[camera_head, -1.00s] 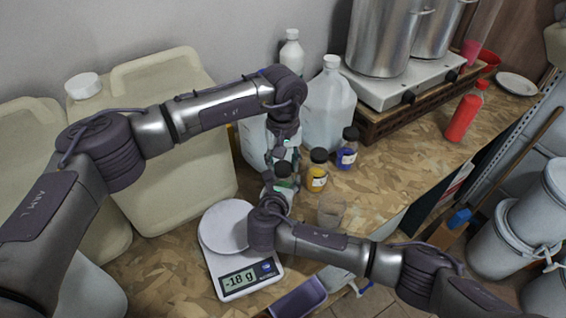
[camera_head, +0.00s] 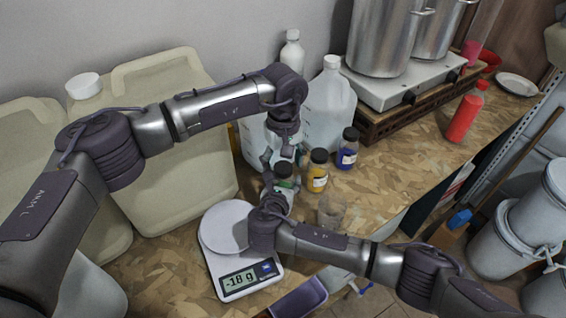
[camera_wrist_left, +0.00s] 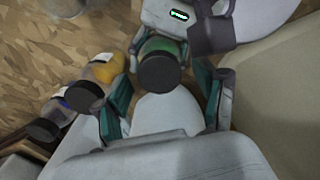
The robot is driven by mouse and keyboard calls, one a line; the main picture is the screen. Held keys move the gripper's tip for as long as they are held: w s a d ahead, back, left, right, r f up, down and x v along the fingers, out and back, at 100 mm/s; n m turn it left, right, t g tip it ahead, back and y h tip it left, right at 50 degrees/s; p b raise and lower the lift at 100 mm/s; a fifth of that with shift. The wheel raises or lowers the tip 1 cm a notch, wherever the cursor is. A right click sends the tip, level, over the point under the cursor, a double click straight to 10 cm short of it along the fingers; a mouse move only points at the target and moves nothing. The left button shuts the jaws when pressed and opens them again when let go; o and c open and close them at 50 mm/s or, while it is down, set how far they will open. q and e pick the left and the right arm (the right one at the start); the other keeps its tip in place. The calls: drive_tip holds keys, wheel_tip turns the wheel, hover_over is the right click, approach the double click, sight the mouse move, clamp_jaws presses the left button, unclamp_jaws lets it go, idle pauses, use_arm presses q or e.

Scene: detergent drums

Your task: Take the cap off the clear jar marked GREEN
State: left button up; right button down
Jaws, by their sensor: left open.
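The clear jar with green contents (camera_head: 284,183) has a dark cap (camera_head: 284,169) and is partly hidden by my grippers in the head view. In the left wrist view its green side (camera_wrist_left: 165,45) and dark cap (camera_wrist_left: 158,71) show clearly, with the cap in place. My left gripper (camera_head: 283,157) is open just above the jar. In the wrist view its teal-padded fingers (camera_wrist_left: 163,100) are spread, with the cap a little beyond the tips and nothing between them. My right gripper (camera_head: 279,187) has its fingers on both sides of the jar's body, below the cap.
A yellow jar (camera_head: 317,177), a blue jar (camera_head: 347,154) and an empty-looking jar (camera_head: 331,212) stand to the right. A scale (camera_head: 222,238) stands in front. Large jugs (camera_head: 330,108) and cream canisters (camera_head: 170,170) stand behind and left.

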use_arm(q)
wheel_tip(320, 180, up, 4)
drive_tip(key=shift+r, duration=0.1)
drive_tip(key=shift+c, duration=0.3)
wheel_tip(320, 180, up, 3)
drive_tip(key=shift+r+m, duration=0.1)
drive_tip(key=shift+m, duration=1.1)
drive_tip(key=shift+f, duration=3.9)
drive_tip(key=c, duration=1.2)
drive_tip(key=n, duration=0.3)
drive_tip(key=shift+n, duration=0.3)
